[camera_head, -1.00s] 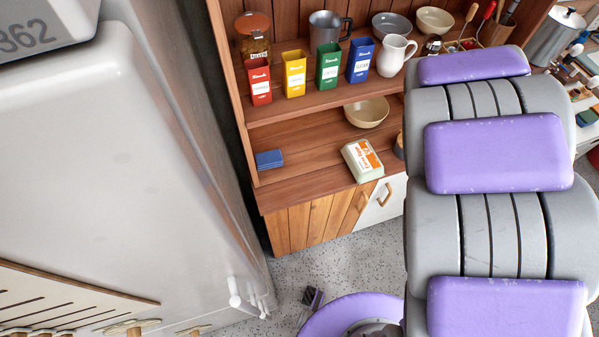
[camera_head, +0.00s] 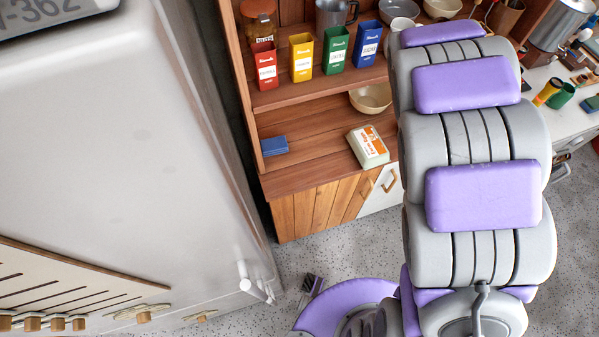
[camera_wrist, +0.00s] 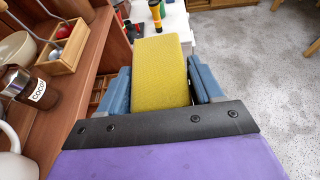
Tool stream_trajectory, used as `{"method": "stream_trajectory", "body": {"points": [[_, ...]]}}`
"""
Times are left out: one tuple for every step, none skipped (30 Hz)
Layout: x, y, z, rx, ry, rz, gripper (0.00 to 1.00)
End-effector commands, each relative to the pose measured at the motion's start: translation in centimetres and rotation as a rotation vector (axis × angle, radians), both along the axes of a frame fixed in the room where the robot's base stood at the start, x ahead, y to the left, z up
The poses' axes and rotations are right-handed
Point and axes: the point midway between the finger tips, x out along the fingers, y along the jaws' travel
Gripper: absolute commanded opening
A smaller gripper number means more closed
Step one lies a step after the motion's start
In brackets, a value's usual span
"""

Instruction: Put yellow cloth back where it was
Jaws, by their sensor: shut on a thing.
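My gripper (camera_wrist: 158,80) shows in the wrist view with its two blue fingers on either side of the yellow cloth (camera_wrist: 160,70). It is shut on the cloth, which sticks out ahead of the fingers like a flat thick block. The cloth's near end is hidden behind the dark gripper plate. In the head view my grey and purple arm fills the right middle, and neither the gripper nor the cloth can be made out there.
A wooden shelf unit (camera_head: 300,185) holds red, yellow, green and blue tins, bowls, a blue block (camera_head: 274,146) and a white-orange packet (camera_head: 368,146). A white counter (camera_head: 560,125) is at right. In the wrist view, a brown jar (camera_wrist: 28,92) and wooden box (camera_wrist: 62,48) stand left.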

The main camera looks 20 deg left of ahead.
Motion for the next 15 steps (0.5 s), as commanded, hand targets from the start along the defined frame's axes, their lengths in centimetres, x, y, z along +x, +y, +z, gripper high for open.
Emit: {"method": "stream_trajectory", "body": {"points": [[0.0,-0.5,-0.9,0.004,0.004,-0.041,0.31],[-0.1,-0.8,-1.3,0.007,0.003,-0.068,0.31],[-0.2,-1.4,-1.8,0.006,0.001,-0.111,0.31],[-0.3,-1.8,-2.4,0.009,0.003,-0.145,0.31],[-0.6,-2.3,-3.0,0.006,0.004,-0.186,0.31],[-0.9,-2.9,-4.0,0.006,0.007,-0.245,0.31],[-1.1,-3.3,-4.6,0.006,0.005,-0.292,0.31],[-1.4,-3.7,-5.3,0.003,0.003,-0.339,0.31],[-1.9,-4.1,-6.4,0.002,0.004,-0.401,0.31],[-2.3,-4.5,-7.0,-0.001,0.003,-0.45,0.31],[-2.7,-4.8,-7.7,-0.001,0.002,-0.497,0.31],[-3.2,-5.1,-8.6,-0.005,0.001,-0.559,0.31],[-3.6,-5.3,-9.3,-0.005,-0.001,-0.604,0.31],[-4.1,-5.5,-10.0,-0.004,-0.001,-0.65,0.31],[-4.7,-5.8,-11.0,-0.006,-0.003,-0.714,0.31]]}}
